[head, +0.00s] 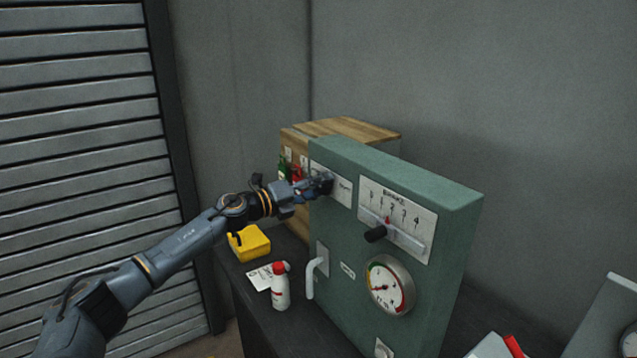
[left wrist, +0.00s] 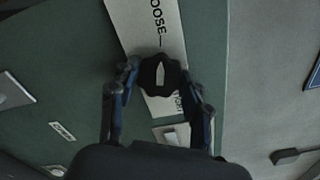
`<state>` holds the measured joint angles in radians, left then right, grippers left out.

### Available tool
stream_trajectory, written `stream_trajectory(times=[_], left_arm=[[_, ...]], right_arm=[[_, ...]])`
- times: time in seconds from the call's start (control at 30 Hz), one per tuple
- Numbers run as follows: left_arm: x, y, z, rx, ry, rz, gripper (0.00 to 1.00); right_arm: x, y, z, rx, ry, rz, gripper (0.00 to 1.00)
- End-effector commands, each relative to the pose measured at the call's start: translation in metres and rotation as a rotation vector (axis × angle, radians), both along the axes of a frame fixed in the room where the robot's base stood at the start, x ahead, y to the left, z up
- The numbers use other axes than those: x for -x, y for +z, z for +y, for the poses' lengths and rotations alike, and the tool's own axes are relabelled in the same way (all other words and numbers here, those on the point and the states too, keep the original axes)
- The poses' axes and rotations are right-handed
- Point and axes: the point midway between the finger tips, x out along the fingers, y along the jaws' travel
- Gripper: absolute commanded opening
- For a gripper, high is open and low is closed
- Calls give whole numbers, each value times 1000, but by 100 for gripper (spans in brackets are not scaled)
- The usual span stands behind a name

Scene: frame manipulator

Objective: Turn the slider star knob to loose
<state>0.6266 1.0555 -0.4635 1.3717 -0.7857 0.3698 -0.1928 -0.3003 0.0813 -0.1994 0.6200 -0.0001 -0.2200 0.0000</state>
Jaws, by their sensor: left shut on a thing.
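The star knob (left wrist: 160,76) is black with a pale pointer mark, and sits on a white label plate (left wrist: 147,22) on the green panel; the word "LOOSE" on the plate is partly readable in the left wrist view. My left gripper (left wrist: 159,82) has its fingers on both sides of the knob and is shut on it. In the head view my left gripper (head: 324,184) is at the upper left of the panel and largely hides the knob; part of the plate (head: 342,190) shows beside it. My right gripper is not in view.
The green panel box (head: 440,200) also carries a numbered slider scale (head: 410,228) with a black handle (head: 375,234), a round gauge (head: 390,287) and a pale lever (head: 311,278). A white bottle with a red cap (head: 280,290) and a yellow box (head: 250,244) stand left of it.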

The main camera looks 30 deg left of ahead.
Motion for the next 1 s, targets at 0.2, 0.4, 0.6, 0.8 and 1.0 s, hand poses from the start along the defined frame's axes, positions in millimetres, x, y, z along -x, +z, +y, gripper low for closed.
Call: stream_trajectory(times=[0.2,0.4,0.6,0.8,1.0], left_arm=[[0,-1,0,35,0,17,16],[0,-2,0,41,0,19,16],[0,-1,0,41,0,18,16],[0,-1,0,39,0,18,70],[0,0,0,38,1,17,70]], right_arm=[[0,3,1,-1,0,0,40],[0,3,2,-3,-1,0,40],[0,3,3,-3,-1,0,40],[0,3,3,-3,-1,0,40],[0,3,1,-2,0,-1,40]])
